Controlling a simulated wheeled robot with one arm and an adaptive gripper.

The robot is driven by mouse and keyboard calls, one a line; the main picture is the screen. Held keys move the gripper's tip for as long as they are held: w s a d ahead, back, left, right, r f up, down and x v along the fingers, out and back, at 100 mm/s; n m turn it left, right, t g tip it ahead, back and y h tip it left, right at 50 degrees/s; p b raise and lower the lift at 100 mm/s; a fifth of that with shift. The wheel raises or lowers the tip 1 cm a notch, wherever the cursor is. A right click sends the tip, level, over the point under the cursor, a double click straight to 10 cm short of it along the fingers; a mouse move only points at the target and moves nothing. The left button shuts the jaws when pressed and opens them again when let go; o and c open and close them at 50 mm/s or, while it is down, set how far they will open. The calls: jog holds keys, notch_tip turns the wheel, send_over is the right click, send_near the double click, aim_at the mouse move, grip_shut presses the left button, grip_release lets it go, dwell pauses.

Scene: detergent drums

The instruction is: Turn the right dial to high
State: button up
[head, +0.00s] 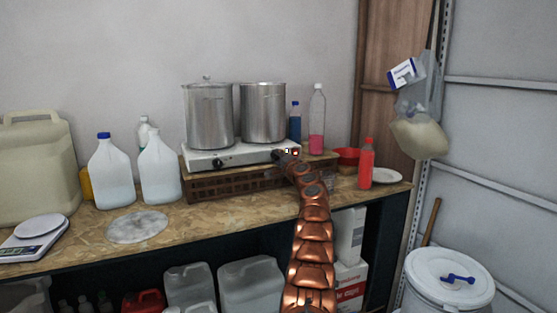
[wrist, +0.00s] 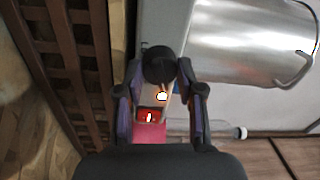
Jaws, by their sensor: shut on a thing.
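A white two-burner hot plate (head: 232,155) stands on a brown slatted crate (head: 232,185) on the workbench. Its left dial (head: 218,163) shows on the front face. The right dial is hidden behind my gripper (head: 283,156) in the head view. In the wrist view the right dial is a round black knob (wrist: 160,66) between my fingertips. My gripper (wrist: 160,76) is shut on it, one finger on each side. A red lit switch (wrist: 150,115) shows beside the dial. The dial's markings cannot be read.
Two steel pots (head: 208,116) (head: 263,112) stand on the hot plate, close behind my gripper. A bottle with pink liquid (head: 317,120), a red bowl (head: 347,157) and a red bottle (head: 366,165) are to the right. White jugs (head: 160,165) stand left.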

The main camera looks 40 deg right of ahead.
dwell(0.5)
jog(key=o, duration=1.1)
jog(key=shift+o, duration=0.2)
jog(key=shift+s+a, duration=0.15)
jog(key=shift+s, duration=0.05)
jog(key=shift+s+a+f+m, duration=0.1)
jog(key=shift+s+a+m, duration=0.05)
jog(key=shift+s, duration=0.3)
jog(key=shift+s+a+m, duration=0.15)
jog(key=shift+s, duration=0.3)
jog(key=shift+v, duration=2.55)
